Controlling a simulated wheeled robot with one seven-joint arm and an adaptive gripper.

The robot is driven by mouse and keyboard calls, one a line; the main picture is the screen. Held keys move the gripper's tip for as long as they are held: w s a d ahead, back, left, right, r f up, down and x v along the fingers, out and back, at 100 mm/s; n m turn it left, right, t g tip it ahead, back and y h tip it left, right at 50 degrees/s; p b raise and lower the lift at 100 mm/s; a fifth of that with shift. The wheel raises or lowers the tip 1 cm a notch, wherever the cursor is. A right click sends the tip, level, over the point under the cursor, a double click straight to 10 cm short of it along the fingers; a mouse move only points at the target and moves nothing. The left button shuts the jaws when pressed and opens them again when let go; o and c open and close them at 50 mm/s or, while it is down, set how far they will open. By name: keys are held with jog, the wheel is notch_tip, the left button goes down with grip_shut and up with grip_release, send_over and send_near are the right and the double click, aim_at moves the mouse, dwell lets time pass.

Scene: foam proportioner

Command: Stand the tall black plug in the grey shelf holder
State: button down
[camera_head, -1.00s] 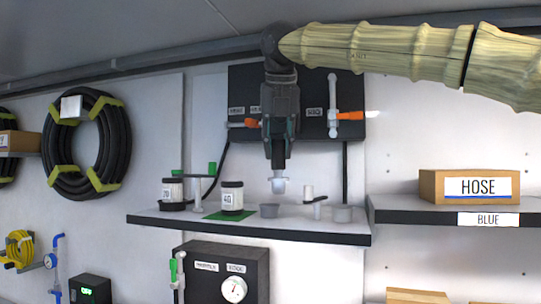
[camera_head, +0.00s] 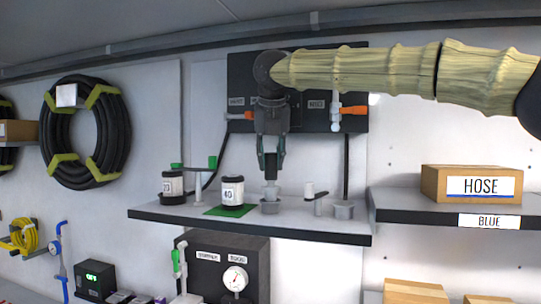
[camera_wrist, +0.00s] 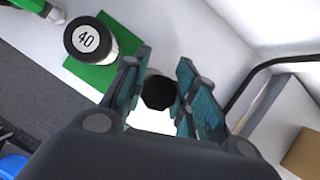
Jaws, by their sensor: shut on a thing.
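My gripper (camera_head: 271,172) points straight down over the shelf, its fingers shut on the tall plug. The plug's black top (camera_wrist: 158,92) shows between the fingers in the wrist view. In the head view, its pale lower part (camera_head: 270,190) hangs below the fingertips, upright. Its lower end is at the mouth of a grey round holder (camera_head: 270,207) on the shelf. I cannot tell whether it rests on the holder's bottom. The fingers hide the plug's upper part in the head view.
The shelf (camera_head: 165,216) carries a white bottle marked 40 (camera_head: 232,191) on a green mat (camera_head: 229,211), left of the gripper. A black panel (camera_head: 300,110) is behind.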

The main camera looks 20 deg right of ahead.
jog(key=shift+s, duration=0.35)
jog(key=shift+f, duration=0.15)
jog(key=shift+w+a+f, duration=0.15)
jog(key=shift+w+f, duration=0.15)
jog(key=shift+w, duration=0.2)
jog(key=c, duration=1.4)
grip_release()
jog(key=shift+o, duration=1.4)
jog(key=shift+s+r, duration=0.1)
jog(key=shift+s, duration=0.2)
